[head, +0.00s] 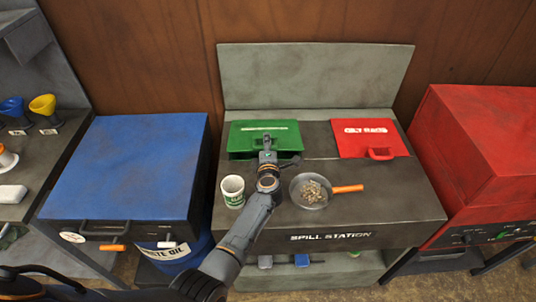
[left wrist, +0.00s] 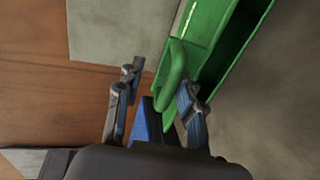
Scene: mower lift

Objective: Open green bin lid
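The green bin lid (head: 277,133) is at the back left of the spill station. A darker green band shows below its front edge, and I cannot tell for sure whether the lid is slightly raised. In the left wrist view its green handle (left wrist: 174,77) sticks out between the fingers of my left gripper (left wrist: 160,95), closer to the right-hand finger. The fingers are spread apart, and I cannot tell whether that finger touches the handle. In the head view my left gripper (head: 267,146) covers the front middle of the lid. My right gripper is not in view.
A white cup (head: 232,189) and a pan (head: 300,193) of grainy material with an orange handle stand in front of the bins. A red lid (head: 368,138) is to the right. A grey back panel (head: 315,75) rises behind. A blue cabinet (head: 130,165) is at left.

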